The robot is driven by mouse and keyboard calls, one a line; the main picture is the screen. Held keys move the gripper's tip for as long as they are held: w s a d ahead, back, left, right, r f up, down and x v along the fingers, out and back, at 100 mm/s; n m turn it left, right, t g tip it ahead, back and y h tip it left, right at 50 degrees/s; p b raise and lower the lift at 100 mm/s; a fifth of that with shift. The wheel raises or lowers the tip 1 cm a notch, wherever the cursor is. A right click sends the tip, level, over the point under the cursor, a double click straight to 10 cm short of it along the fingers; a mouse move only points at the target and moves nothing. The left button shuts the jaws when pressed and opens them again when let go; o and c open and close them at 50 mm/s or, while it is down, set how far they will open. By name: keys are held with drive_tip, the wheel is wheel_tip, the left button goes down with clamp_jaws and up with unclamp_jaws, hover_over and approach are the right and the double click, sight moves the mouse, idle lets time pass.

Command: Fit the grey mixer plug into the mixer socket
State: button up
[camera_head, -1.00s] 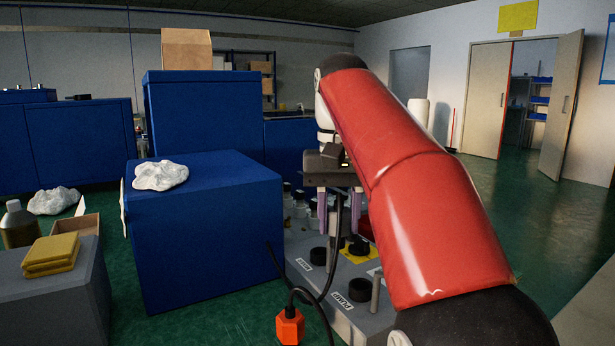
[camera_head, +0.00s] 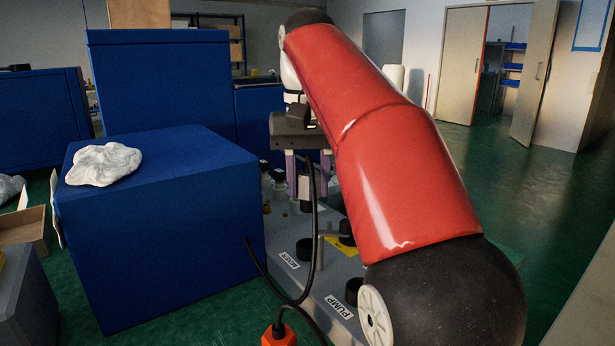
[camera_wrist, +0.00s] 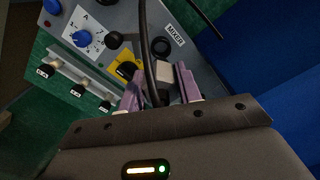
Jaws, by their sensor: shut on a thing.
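My gripper (camera_head: 306,188) has purple fingers and is shut on the grey mixer plug (camera_wrist: 163,70). The plug shows small and pale between the fingers in the head view (camera_head: 304,187). A black cable hangs from the gripper area toward the front of the bench panel. The mixer socket (camera_wrist: 161,46) is a round black fitting beside the MIXER label (camera_wrist: 174,35). In the wrist view the plug appears apart from the socket. The cable crosses the wrist view close to the socket. In the head view the same label (camera_head: 289,260) lies nearer than the gripper.
A PUMP label (camera_head: 339,306) and an orange plug (camera_head: 279,335) are in front. A large blue box (camera_head: 165,225) stands left of the panel. A yellow plate with a black knob (camera_wrist: 126,70), blue knobs (camera_wrist: 81,38) and several black-topped posts are also on the panel.

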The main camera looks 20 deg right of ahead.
sight(308, 211)
drive_tip(key=shift+f+b, duration=1.85)
drive_tip(key=shift+f, duration=1)
drive_tip(key=shift+r+p, duration=0.1)
drive_tip(key=shift+p, duration=0.75)
drive_tip(key=shift+f+b, duration=0.5)
drive_tip(key=shift+f, duration=0.35)
drive_tip(key=shift+r+p, duration=0.2)
drive_tip(key=shift+p, duration=0.1)
drive_tip(key=shift+r+p, duration=0.35)
drive_tip(key=shift+p, duration=0.1)
drive_tip(key=shift+p, duration=0.75)
idle(1.0)
drive_tip(key=shift+f+b, duration=0.45)
drive_tip(key=shift+f, duration=0.15)
drive_tip(key=shift+r+p, duration=0.25)
drive_tip(key=shift+p, duration=0.05)
